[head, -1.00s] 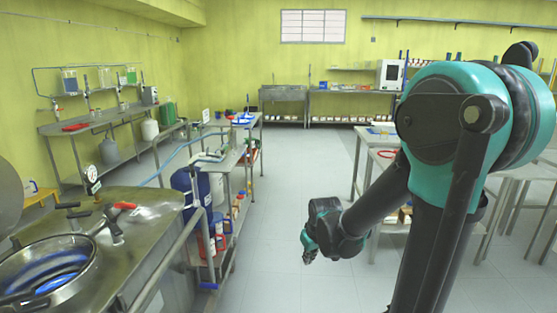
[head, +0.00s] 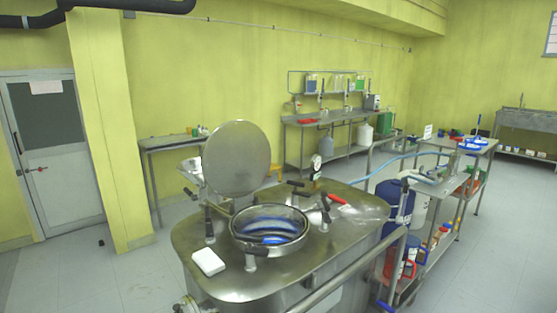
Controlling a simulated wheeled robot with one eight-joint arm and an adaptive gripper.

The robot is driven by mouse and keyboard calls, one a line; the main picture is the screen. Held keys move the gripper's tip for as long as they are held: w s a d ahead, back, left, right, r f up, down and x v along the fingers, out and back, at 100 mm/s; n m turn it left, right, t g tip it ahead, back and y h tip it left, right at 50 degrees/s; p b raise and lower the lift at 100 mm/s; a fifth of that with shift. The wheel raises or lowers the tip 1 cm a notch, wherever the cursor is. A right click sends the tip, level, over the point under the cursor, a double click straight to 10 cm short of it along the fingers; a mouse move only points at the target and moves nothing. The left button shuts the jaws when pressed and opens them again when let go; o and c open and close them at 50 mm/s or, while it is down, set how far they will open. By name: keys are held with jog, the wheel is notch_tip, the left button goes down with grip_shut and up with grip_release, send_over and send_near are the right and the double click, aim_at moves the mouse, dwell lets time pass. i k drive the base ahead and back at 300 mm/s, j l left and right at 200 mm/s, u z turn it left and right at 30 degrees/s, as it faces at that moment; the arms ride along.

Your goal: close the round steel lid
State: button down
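The round steel lid (head: 237,158) stands raised, nearly upright, at the back left of the round opening in the steel reactor top (head: 205,238). The opening's rim (head: 244,241) is uncovered, and blue shows inside the vessel. Several black-handled clamps, one of them a clamp (head: 325,208) at the right, stand around the rim. My gripper is not in the current head view.
A white block (head: 208,262) lies on the reactor top left of the opening. A red-handled tool (head: 338,199) and a gauge (head: 316,163) are behind it to the right. A steel rail (head: 345,270) runs along the front right. Free floor lies at the left.

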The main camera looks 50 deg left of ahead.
aim_at(236, 157)
jog(key=k+j, duration=1.2)
jog(key=j, duration=0.25)
jog(key=k+j, duration=0.1)
jog(key=j, duration=0.3)
jog(key=k+j, duration=0.1)
jog(key=j, duration=0.25)
jog(key=k+j, duration=0.1)
jog(key=j, duration=0.3)
jog(key=k+j+z, duration=0.1)
jog(key=j, duration=0.25)
jog(key=k+j, duration=0.15)
jog(key=j, duration=0.25)
jog(key=k+j, duration=0.1)
jog(key=j, duration=0.25)
jog(key=i+j, duration=0.1)
jog(key=j, duration=1)
jog(key=i+j, duration=0.1)
jog(key=j, duration=1)
jog(key=z, duration=0.05)
